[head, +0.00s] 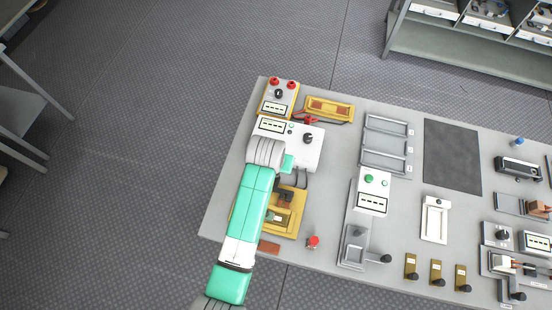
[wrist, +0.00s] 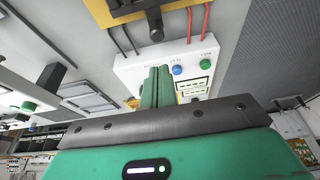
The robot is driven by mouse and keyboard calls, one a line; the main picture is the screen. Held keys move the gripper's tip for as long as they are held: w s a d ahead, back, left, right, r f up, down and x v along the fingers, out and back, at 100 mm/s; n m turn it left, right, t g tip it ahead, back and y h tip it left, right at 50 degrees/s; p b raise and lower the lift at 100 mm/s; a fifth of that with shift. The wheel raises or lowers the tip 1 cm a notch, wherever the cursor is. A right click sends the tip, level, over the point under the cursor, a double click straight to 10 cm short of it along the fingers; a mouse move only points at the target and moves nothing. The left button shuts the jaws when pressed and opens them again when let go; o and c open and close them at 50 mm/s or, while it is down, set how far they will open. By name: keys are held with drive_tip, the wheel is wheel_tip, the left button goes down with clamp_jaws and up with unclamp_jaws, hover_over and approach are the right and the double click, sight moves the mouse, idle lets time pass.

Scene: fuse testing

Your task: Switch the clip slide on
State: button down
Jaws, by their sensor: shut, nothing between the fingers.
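A yellow fixture (head: 296,225) lies on the bench, partly hidden under my arm, with a dark block (head: 286,197) on it. The wrist view shows a yellow base (wrist: 108,12) at the top edge, with a black handle (wrist: 153,24) standing out from it. I cannot tell for certain which part is the clip slide or how it is set. My gripper (wrist: 158,72) is shut and empty, its green fingers together in front of a white meter box (wrist: 130,68).
A yellow-based unit with red knobs (head: 280,102) and a yellow tray (head: 330,108) stand behind the white box. A red button (head: 313,242) stands right of the yellow fixture. Black and red wires (wrist: 190,22) run close to the fingers. A dark mat (head: 452,158) is bare.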

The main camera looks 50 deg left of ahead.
drive_tip(key=b+x, duration=0.1)
drive_tip(key=x, duration=0.9)
drive_tip(key=shift+w, duration=0.1)
drive_tip(key=shift+r, duration=0.15)
drive_tip(key=s+d+p, duration=0.2)
drive_tip(key=s+p, duration=0.2)
drive_tip(key=shift+s+d+r, duration=0.1)
drive_tip(key=shift+s+d, duration=0.2)
drive_tip(key=shift+d, duration=0.1)
drive_tip(key=shift+f, duration=0.2)
drive_tip(key=p+v, duration=1)
drive_tip(key=shift+r, duration=0.15)
